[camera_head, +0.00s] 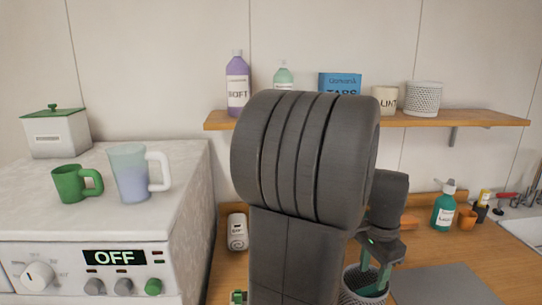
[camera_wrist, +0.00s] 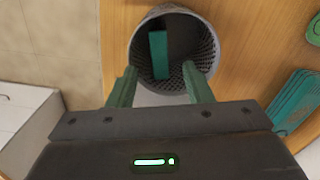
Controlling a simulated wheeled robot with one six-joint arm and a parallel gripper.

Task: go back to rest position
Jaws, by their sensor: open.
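My gripper shows in the wrist view (camera_wrist: 160,92) with its two green fingers spread apart and nothing between the tips. In the head view my gripper (camera_head: 378,275) is partly hidden behind my dark arm, low over the wooden counter. A grey mesh basket (camera_wrist: 206,48) lies just beyond the fingertips in the wrist view, with a green block-shaped item (camera_wrist: 158,55) inside it. The basket's rim and side also show in the head view (camera_head: 366,297), below my gripper.
A wooden shelf (camera_head: 460,118) with bottles and containers runs along the wall. A washing machine (camera_head: 190,190) carries a green mug (camera_head: 70,184) and a measuring jug (camera_head: 130,172) at left. A teal bottle (camera_head: 444,212) stands at right. A grey mat (camera_head: 445,285) lies right of the basket.

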